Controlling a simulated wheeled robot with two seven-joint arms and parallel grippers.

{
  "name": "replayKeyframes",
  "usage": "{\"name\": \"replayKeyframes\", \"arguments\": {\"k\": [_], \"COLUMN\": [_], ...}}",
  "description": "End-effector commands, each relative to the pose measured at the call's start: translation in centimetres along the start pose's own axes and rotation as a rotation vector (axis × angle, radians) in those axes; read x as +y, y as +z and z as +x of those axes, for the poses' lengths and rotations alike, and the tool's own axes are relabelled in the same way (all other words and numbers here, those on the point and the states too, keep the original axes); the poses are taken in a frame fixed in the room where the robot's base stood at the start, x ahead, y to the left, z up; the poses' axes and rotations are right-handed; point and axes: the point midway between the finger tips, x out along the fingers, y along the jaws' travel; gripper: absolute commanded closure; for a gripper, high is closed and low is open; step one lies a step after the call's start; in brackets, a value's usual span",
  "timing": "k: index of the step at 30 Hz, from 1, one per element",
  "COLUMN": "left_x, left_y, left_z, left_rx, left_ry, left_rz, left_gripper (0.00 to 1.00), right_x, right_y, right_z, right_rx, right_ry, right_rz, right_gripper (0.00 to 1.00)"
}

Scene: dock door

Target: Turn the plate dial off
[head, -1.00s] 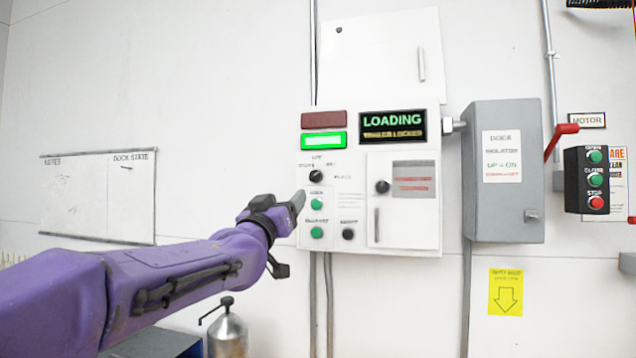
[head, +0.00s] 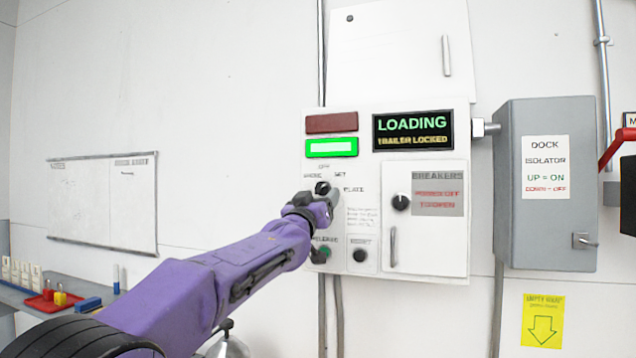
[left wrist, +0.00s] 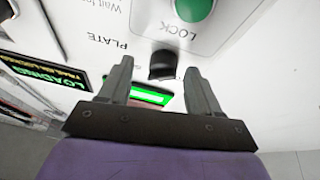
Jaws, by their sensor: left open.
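The plate dial (head: 322,188) is a small black knob on the white control panel, with small labels around it; OFF is printed above and PLATE to the right. My left gripper (head: 331,198) is at the dial and partly covers it in the head view. In the left wrist view, the dial (left wrist: 163,63) shows between the two open fingers (left wrist: 158,70), near their tips. I cannot tell whether the fingers touch it. Which label the dial points at is too small to tell. My right gripper is not in view.
The panel (head: 462,262) also has a lit green lamp (head: 331,147), a LOADING display (head: 413,129), a breaker knob (head: 401,202) and a black button (head: 360,255). A green button (left wrist: 193,8) is close in the wrist view. A grey isolator box (head: 550,230) stands out at right.

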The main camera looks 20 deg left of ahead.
Motion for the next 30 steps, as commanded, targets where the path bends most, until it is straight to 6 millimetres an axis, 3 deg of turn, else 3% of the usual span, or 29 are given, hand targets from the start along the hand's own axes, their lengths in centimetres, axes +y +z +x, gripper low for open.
{"name": "replayKeyframes", "arguments": {"k": [3, 12, 13, 18, 30], "left_x": [-0.19, -0.28, -0.29, -0.32, -0.25], "left_y": [-0.36, -0.12, -0.13, -0.17, -0.33], "left_z": [1.25, 1.51, 1.5, 1.48, 1.53], "left_rx": [0.002, 0.003, 0.003, 0.003, 0.007], "left_ry": [-0.003, -0.004, -0.004, -0.004, -0.026], "left_rz": [0.0, 0.001, 0.001, 0.001, -0.054], "left_gripper": [0.37, 0.37, 0.4, 0.92, 0.92], "right_x": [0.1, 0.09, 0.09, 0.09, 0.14], "right_y": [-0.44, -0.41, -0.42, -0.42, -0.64], "right_z": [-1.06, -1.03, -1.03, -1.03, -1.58], "right_rx": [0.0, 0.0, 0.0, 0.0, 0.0], "right_ry": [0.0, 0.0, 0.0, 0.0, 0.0], "right_rz": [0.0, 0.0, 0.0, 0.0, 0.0], "right_gripper": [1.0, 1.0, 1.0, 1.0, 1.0]}}
